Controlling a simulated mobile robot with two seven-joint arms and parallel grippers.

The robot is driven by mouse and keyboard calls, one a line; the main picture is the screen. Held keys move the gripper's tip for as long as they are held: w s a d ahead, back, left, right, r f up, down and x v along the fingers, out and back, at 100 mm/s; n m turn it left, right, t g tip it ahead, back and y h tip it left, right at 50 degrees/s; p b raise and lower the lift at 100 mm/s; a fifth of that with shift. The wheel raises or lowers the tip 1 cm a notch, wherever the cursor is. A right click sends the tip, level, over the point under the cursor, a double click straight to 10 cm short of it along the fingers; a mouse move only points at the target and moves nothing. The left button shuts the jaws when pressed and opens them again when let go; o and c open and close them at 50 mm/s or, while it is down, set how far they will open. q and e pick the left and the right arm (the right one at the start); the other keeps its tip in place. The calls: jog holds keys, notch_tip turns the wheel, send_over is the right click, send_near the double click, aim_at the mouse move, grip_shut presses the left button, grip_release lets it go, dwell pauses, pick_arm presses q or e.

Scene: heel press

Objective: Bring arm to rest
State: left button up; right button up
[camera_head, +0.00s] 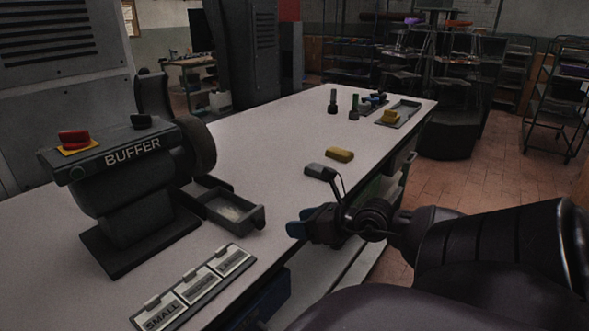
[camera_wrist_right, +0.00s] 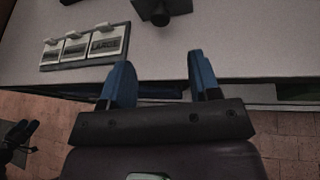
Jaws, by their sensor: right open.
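My right arm (camera_head: 470,245) reaches in from the right of the head view. Its gripper (camera_head: 300,229) hangs over the near edge of the white workbench (camera_head: 270,130), beside the buffer's tray. In the right wrist view the right gripper (camera_wrist_right: 160,85) shows two blue fingers spread apart with nothing between them. They point toward the bench edge. My left gripper does not show clearly in the head view.
A buffer machine (camera_head: 135,180) with a red switch stands on the bench at left, its open tray (camera_head: 228,208) beside it. A SMALL-labelled plate (camera_head: 192,288) lies at the near edge. A yellow block (camera_head: 340,154) and a tray (camera_head: 405,112) sit farther back. Floor (camera_head: 500,170) at right is clear.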

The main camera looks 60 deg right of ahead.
dwell(0.7)
jog(key=s+a+f+m+h, duration=0.2)
jog(key=f+m, duration=0.6)
jog(key=m, duration=0.6)
jog(key=s+a+f+m+h, duration=0.2)
jog(key=f+m+h, duration=0.1)
jog(key=f+m, duration=0.8)
jog(key=a+f+m+g+y, duration=0.1)
jog(key=a+f+m, duration=0.2)
jog(key=a, duration=0.6)
jog(key=a+f+m+g+y, duration=0.1)
jog(key=a+f+m, duration=0.3)
jog(key=a, duration=0.5)
jog(key=shift+w+a+m+y, duration=0.3)
jog(key=shift+m+y, duration=0.5)
jog(key=shift+m, duration=0.4)
